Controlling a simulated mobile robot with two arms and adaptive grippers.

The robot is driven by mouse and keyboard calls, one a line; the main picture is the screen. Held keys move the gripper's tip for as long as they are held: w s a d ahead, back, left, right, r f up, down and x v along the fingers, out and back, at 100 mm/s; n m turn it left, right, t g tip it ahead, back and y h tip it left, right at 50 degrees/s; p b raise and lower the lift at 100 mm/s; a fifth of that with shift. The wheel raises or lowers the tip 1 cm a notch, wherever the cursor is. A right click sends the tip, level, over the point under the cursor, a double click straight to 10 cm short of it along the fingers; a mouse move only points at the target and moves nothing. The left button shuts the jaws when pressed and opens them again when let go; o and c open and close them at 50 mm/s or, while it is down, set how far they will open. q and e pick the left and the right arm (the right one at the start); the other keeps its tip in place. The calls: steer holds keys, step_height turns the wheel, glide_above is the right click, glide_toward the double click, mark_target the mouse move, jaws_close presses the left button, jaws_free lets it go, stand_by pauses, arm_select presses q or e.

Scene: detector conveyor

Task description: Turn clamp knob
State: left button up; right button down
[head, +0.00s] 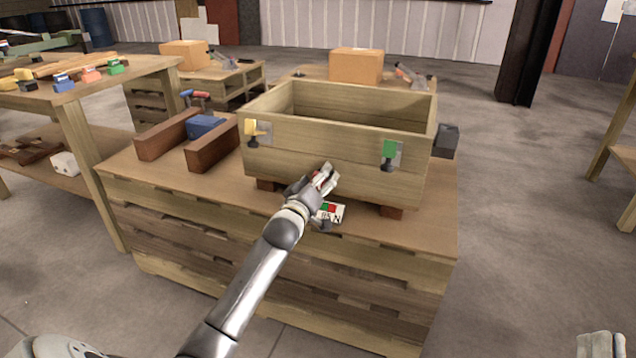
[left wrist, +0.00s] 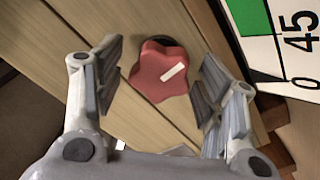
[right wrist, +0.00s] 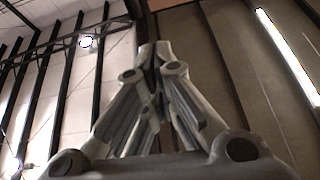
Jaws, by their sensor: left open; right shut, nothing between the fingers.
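The red lobed clamp knob (left wrist: 160,72) with a white mark stands on the wooden crate's front in the left wrist view. My left gripper (left wrist: 163,52) is open, with a finger on each side of the knob and gaps visible. In the head view the left gripper (head: 324,180) is at the lower front of the crate (head: 300,165) and mostly hides the knob. A dial card (head: 338,213) with green and red areas sits just below; its 45 and 0 marks show in the left wrist view (left wrist: 285,45). My right gripper (head: 601,345) is shut and empty, pointing up at the lower right.
The crate stands on a wooden bench (head: 430,240). A vise with brown jaws (head: 211,151) lies to the left. The floor (head: 530,230) to the right is clear.

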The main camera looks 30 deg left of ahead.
arm_select(q)
steer(key=c, duration=1)
steer(key=shift+c, duration=0.2)
